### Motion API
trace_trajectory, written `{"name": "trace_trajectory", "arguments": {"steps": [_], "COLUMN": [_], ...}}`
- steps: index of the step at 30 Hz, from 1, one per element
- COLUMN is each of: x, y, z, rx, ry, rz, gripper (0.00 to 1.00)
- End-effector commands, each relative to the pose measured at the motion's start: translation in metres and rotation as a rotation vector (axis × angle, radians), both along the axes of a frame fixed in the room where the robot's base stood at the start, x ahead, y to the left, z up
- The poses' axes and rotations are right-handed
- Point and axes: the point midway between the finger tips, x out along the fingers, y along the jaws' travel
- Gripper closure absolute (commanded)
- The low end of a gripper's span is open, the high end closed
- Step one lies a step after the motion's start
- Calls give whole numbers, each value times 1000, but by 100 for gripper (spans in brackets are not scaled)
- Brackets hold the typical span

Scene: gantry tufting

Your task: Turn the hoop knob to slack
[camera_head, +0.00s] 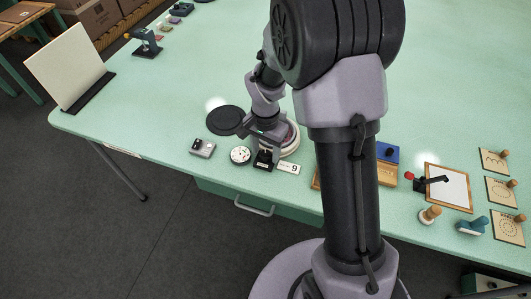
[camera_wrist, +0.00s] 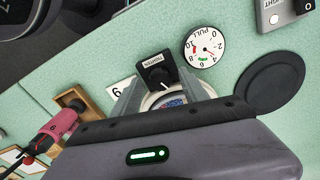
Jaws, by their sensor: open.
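The hoop knob (camera_wrist: 155,73) is black and sits on a black block with a white "TIGHTEN" label, in the wrist view. In the head view the black block (camera_head: 263,160) stands at the near side of the round hoop (camera_head: 290,139). The hoop's pale rim (camera_wrist: 165,98) shows partly between my fingers in the wrist view. My gripper (camera_wrist: 163,92) is open, its two grey fingers spread either side of the knob's direction. In the head view my gripper (camera_head: 265,138) is over the hoop, close to the block. I cannot tell whether the fingers touch the knob.
A round "PULL" dial (camera_wrist: 203,47) stands beside the knob, with a grey switch box (camera_head: 202,148) farther left. A black disc (camera_head: 225,120) lies behind them. A number card (camera_head: 288,167) is right of the block. A pink-handled tool (camera_wrist: 58,126) shows left in the wrist view.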

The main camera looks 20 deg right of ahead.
Motion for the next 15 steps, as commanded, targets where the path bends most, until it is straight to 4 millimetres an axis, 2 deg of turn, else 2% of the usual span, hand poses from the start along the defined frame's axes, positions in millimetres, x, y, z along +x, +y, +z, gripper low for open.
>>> {"name": "trace_trajectory", "arguments": {"steps": [6,8,14,15], "x": [0,0,0,0], "y": [0,0,0,0], "z": [0,0,0,0], "rx": [0,0,0,0], "ry": [0,0,0,0], "rz": [0,0,0,0], "gripper": [48,58,97,100]}}
